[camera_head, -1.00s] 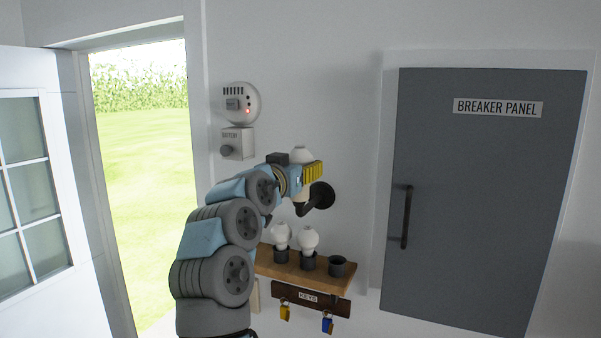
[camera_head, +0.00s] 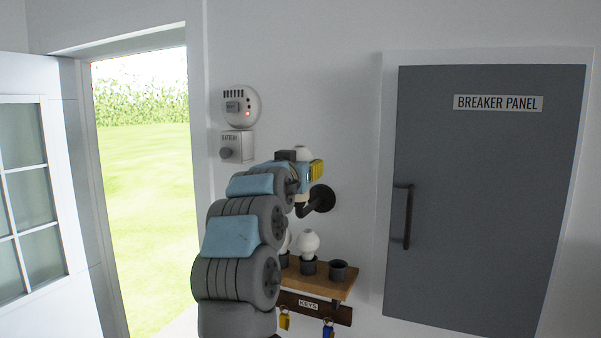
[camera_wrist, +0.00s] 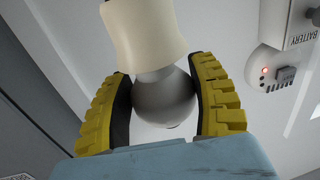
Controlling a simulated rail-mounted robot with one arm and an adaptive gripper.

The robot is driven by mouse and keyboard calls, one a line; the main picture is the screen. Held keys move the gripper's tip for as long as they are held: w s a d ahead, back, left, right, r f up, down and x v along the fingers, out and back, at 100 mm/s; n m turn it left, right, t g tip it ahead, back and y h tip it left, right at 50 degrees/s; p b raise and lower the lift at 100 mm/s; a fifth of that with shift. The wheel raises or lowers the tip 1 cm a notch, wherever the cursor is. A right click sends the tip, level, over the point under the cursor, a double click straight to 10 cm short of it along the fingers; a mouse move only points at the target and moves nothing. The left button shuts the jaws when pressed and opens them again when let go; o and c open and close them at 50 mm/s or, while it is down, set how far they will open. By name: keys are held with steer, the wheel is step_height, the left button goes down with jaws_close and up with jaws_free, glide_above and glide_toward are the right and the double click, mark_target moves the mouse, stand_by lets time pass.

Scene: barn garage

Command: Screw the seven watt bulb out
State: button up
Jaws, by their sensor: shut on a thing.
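A round white bulb (camera_wrist: 164,98) sits between the two yellow, black-padded fingers of my gripper (camera_wrist: 165,100) in the wrist view, and both pads touch its sides. Its neck meets a cream socket (camera_wrist: 145,32) at the top of that view. In the head view my gripper (camera_head: 312,170) is at the black wall lamp arm (camera_head: 320,198), and a bit of white (camera_head: 303,153) shows above it. My arm hides most of the held bulb there. I cannot read any watt marking.
A wooden shelf (camera_head: 335,284) below holds dark cups; one white bulb (camera_head: 308,243) stands in a cup, another is partly hidden by my arm, and the right cup (camera_head: 338,268) looks empty. A key rack (camera_head: 340,313), an alarm (camera_head: 241,106) and a battery box (camera_head: 237,147) are near.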

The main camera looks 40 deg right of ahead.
steer(key=shift+d+f+n+t+y+b, duration=0.15)
steer(key=shift+n+t+y+b, duration=0.75)
steer(key=shift+b, duration=0.75)
steer(key=shift+t+b, duration=0.4)
steer(key=shift+b, duration=0.05)
steer(key=shift+n+t+y+b, duration=0.5)
steer(key=shift+n+y+b, duration=0.15)
steer(key=shift+b, duration=0.4)
steer(key=shift+n+t+y+b, duration=0.7)
steer(key=shift+y+b, duration=0.25)
steer(key=shift+b, duration=0.55)
steer(key=shift+s+n+t+y+b, duration=0.1)
steer(key=shift+n+t+y+b, duration=0.5)
steer(key=shift+y+b, duration=0.35)
steer(key=shift+n+t+y+b, duration=0.35)
steer(key=shift+n+y, duration=0.2)
steer(key=shift+y, duration=0.3)
steer(key=shift+r+n+y+p, duration=0.2)
steer(key=shift+n+y+p, duration=0.1)
steer(key=shift+p, duration=0.15)
steer(key=shift+n+t+y, duration=0.25)
steer(key=shift+n+y, duration=0.05)
steer(key=shift+y, duration=0.1)
